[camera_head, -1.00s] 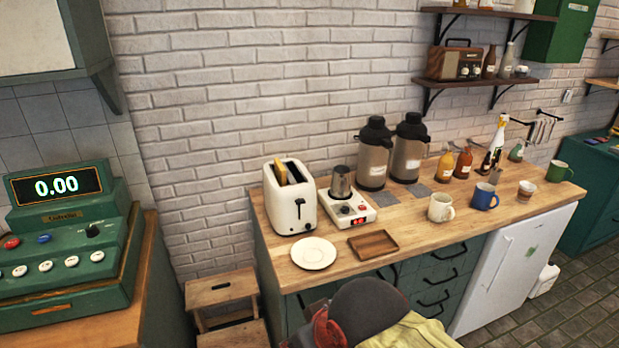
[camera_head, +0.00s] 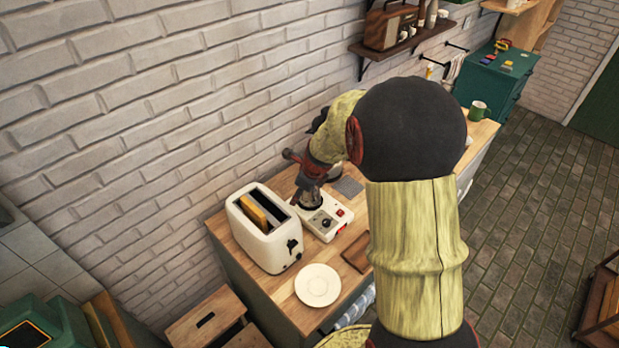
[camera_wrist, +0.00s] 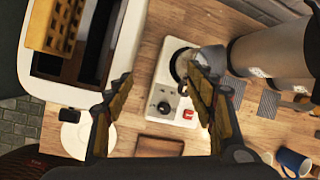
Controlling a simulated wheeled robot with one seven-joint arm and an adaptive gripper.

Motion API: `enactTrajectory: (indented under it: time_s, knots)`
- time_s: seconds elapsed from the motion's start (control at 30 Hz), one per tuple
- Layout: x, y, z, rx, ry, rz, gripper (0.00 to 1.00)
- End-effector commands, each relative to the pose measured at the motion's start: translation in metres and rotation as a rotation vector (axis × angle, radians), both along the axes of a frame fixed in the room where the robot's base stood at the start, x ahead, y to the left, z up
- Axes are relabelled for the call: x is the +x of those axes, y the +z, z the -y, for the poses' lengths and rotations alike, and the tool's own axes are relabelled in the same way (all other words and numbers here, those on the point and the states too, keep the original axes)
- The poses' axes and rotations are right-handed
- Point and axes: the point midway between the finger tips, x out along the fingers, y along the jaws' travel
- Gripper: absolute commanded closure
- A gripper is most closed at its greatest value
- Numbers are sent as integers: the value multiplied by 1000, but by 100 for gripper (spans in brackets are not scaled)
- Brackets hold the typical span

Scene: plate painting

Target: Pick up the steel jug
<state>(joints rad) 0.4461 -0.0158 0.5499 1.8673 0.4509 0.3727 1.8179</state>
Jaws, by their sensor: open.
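The steel jug (camera_wrist: 182,66) stands on the white hotplate (camera_wrist: 162,109) on the wooden counter. In the head view the hotplate (camera_head: 327,222) is right of the toaster, and the jug is mostly covered by my gripper (camera_head: 302,172). In the wrist view my gripper (camera_wrist: 158,112) is open, with nothing held between its fingers. The jug lies near the right finger, not centred between the two; I cannot tell whether they touch.
A white toaster with bread (camera_head: 265,230) stands close on the left. Tall flasks (camera_wrist: 268,50) stand on the right in the wrist view. A white plate (camera_head: 317,285) and a wooden tray (camera_head: 356,252) lie in front. A blue mug (camera_wrist: 291,162) is further right.

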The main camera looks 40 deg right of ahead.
Motion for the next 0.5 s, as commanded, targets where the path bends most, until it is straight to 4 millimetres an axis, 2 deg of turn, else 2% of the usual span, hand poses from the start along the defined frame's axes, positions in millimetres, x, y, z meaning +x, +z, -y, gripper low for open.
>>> enactTrajectory:
  time_s: [0.03,0.1,0.2,0.33,0.5]
  knots:
    - [0,-7,17,47,-123,-13,45]
    - [1,-26,37,103,-287,-13,45]
    - [0,-47,59,162,-472,-12,45]
    - [-3,-65,76,208,-617,-10,45]
    - [0,-83,81,223,-663,-8,45]
